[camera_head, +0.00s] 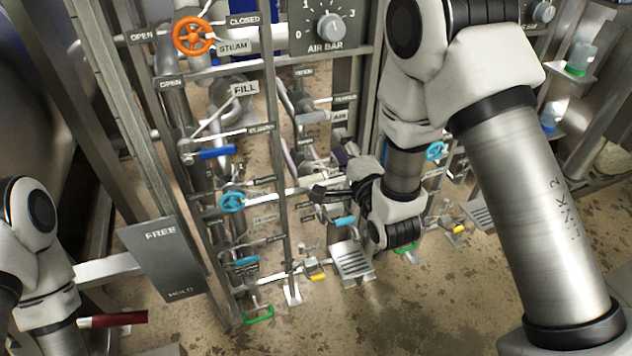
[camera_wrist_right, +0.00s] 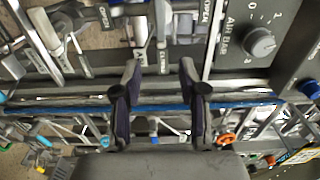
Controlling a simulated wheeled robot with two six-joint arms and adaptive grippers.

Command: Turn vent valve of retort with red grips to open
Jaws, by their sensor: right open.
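My right gripper (camera_head: 334,174) reaches in from the right in front of the second column of the valve rack. In the right wrist view it (camera_wrist_right: 159,68) is open, with two dark fingers apart and nothing held. A grey-white lever (camera_wrist_right: 140,42) shows beyond the fingertips, apart from them, beside a "CLOSED" label (camera_wrist_right: 163,62). No label reading "vent" is legible, so I cannot tell which handle is the vent valve. My left gripper is out of view; only part of the left arm shows.
The rack holds an orange steam wheel (camera_head: 193,37), a blue lever (camera_head: 217,153), a light-blue wheel (camera_head: 232,202) and a grey lever (camera_head: 313,117). An "AIR BAR" dial (camera_head: 331,27) is above. A "FREE/HOLD" plate (camera_head: 166,262) stands left. Rack posts and pipes crowd the right gripper.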

